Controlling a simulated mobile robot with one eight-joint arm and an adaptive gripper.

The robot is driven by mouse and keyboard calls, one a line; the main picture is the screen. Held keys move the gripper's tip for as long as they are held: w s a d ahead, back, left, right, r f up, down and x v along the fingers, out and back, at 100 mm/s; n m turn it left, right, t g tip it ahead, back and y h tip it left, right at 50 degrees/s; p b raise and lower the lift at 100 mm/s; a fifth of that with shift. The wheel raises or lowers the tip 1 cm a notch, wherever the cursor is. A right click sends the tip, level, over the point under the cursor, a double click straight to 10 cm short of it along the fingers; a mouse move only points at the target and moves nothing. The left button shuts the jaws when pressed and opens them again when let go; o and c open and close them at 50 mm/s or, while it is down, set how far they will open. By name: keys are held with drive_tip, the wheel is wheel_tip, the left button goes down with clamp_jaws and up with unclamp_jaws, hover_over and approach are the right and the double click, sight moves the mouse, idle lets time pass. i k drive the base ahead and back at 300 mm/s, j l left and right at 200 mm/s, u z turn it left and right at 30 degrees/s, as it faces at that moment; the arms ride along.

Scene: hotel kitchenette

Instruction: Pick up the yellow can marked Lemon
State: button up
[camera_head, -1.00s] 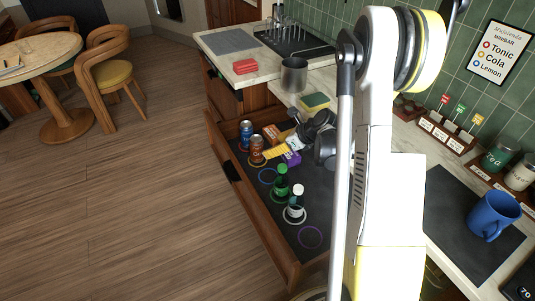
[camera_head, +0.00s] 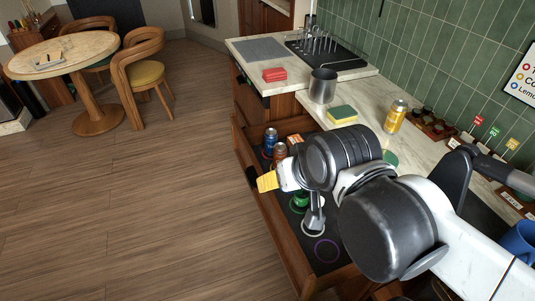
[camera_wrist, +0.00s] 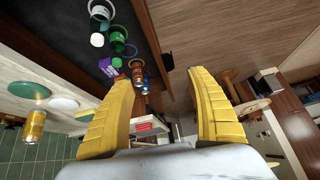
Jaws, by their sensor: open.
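The yellow can (camera_head: 395,116) stands upright on the counter near the tiled wall, to the right of the sponge. Its label is too small to read. In the wrist view, which is turned over, the can (camera_wrist: 35,127) shows at the far left, outside my fingers. My gripper (camera_head: 267,181) is over the open drawer, near its front edge, left of and well apart from the can. In the wrist view my gripper (camera_wrist: 163,88) has its two yellow fingers wide apart with nothing held between them.
The open drawer (camera_head: 287,262) holds a blue can (camera_head: 270,140), a brown can (camera_head: 280,152) and bottles. A metal pot (camera_head: 322,86), a yellow-green sponge (camera_head: 342,115) and a red block (camera_head: 275,74) sit on the counter. A blue mug (camera_head: 520,241) stands at right.

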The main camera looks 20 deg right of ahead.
sight(396, 115)
drive_tip(key=z, duration=1.45)
drive_tip(key=k+j+z, duration=0.1)
drive_tip(key=j+z, duration=0.35)
drive_tip(key=k+j+z, duration=0.1)
drive_tip(key=j+z, duration=0.2)
drive_tip(key=z, duration=0.15)
